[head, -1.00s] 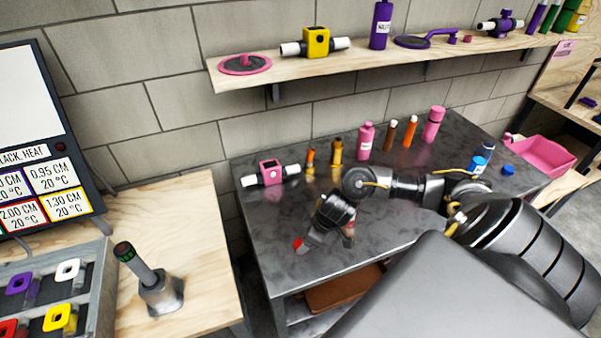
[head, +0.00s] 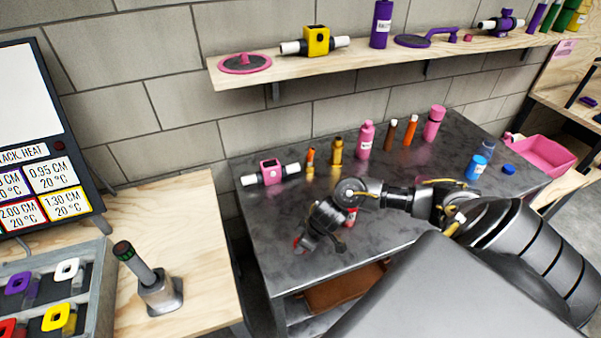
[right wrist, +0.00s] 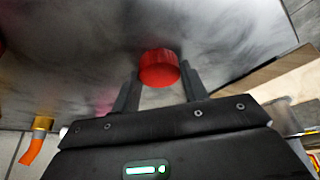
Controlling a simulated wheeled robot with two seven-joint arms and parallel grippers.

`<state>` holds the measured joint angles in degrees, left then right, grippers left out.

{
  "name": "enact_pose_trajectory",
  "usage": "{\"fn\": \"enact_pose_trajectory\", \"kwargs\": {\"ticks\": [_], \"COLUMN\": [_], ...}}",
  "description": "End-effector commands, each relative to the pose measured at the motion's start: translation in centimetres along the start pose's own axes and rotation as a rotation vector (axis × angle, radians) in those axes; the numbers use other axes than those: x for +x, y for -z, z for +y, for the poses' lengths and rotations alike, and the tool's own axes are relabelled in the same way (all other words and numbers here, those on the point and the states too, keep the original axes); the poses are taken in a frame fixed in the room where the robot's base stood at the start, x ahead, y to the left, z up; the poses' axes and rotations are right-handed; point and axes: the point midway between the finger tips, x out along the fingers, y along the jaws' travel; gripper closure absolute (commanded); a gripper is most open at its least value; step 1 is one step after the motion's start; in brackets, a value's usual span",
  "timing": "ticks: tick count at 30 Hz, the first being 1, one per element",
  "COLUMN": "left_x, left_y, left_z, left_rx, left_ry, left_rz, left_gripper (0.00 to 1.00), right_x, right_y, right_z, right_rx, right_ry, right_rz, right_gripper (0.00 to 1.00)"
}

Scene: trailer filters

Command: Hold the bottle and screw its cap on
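A small red cap (right wrist: 159,70) sits between the two fingertips of my right gripper (right wrist: 160,82) in the right wrist view. The fingers stand on either side of it, apart, with little room; I see no clear grip. In the head view the red cap (head: 298,241) shows at the tip of my right gripper (head: 304,242), low over the metal table (head: 275,215). A red bottle with a pale label (head: 350,217) stands on the table, partly hidden behind my right arm. My left gripper is out of view.
Along the table's back stand a pink bottle (head: 365,140) and several other bottles and tubes. A blue bottle (head: 476,167) and a loose blue cap (head: 508,169) are at the right. A pink-and-white fitting (head: 271,171) lies at the back left. The table's front left is clear.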

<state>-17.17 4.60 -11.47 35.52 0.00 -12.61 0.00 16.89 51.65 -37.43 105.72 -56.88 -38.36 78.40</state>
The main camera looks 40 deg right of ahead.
Motion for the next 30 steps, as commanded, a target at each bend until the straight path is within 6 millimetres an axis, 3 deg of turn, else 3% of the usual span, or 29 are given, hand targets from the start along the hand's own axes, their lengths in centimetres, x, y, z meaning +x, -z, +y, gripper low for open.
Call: {"fn": "enact_pose_trajectory", "kwargs": {"ticks": [3, 13, 19, 22, 30], "left_x": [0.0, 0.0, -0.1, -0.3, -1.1], "left_y": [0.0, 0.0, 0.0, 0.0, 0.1], "left_z": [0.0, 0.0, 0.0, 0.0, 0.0], "left_rx": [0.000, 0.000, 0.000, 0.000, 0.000], "left_ry": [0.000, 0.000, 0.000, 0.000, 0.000], "left_rz": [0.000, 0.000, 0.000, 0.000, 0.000], "left_gripper": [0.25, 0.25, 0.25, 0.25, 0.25], "right_x": [0.0, -0.2, -1.6, -3.2, -10.9], "right_y": [0.0, 0.1, 0.8, 1.5, -1.3], "right_z": [0.0, 0.0, 0.1, 0.1, -0.3], "right_rx": [0.000, 0.000, -0.001, -0.002, -0.007], "right_ry": [0.000, 0.000, -0.001, -0.001, -0.002], "right_rz": [0.000, 0.000, 0.003, 0.004, -0.002], "right_gripper": [0.78, 0.78, 0.78, 0.78, 0.78]}}
